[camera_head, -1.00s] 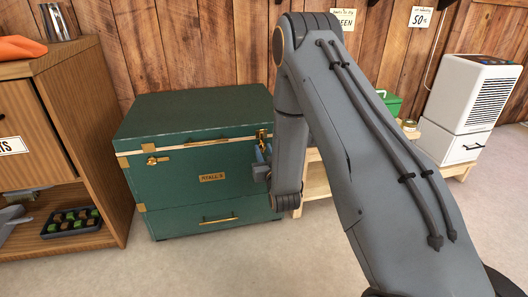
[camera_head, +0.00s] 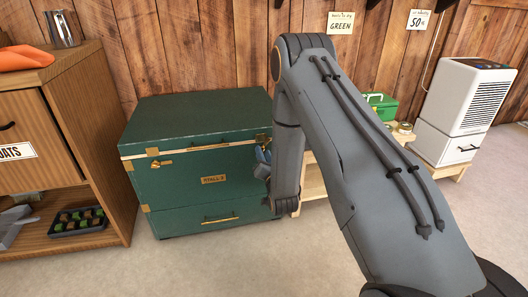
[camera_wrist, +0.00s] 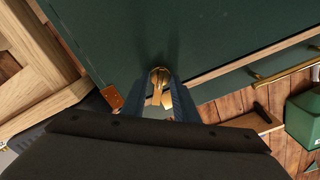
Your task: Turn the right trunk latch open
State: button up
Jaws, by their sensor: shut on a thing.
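The green trunk (camera_head: 190,190) stands on the floor against the plank wall, lid down. Its left latch (camera_head: 162,163) is brass and sits at the left of the front, its lever pointing right. The right latch, at the front's right end, is mostly hidden by my gripper (camera_head: 263,160) in the head view. In the wrist view, my gripper (camera_wrist: 162,103) has its two blue fingers around the brass right latch (camera_wrist: 157,90), shut on it. The latch's lever looks slanted in the wrist view; its exact angle is hard to tell.
A wooden cabinet (camera_head: 95,150) with a black tray (camera_head: 78,222) on its low shelf stands left of the trunk. A low wooden bench (camera_head: 312,183) and a green box (camera_head: 382,105) are to the right. Floor in front is clear.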

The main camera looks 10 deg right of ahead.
jog(key=m+p, duration=0.2)
jog(key=m, duration=0.3)
jog(key=m+p, duration=0.3)
jog(key=m, duration=0.3)
jog(key=shift+d+f, duration=0.15)
dwell(0.5)
jog(key=o, duration=1.1)
jog(key=shift+c, duration=0.2)
jog(key=shift+s, duration=0.1)
jog(key=s+p, duration=0.2)
jog(key=s, duration=0.5)
jog(key=shift+s, duration=0.3)
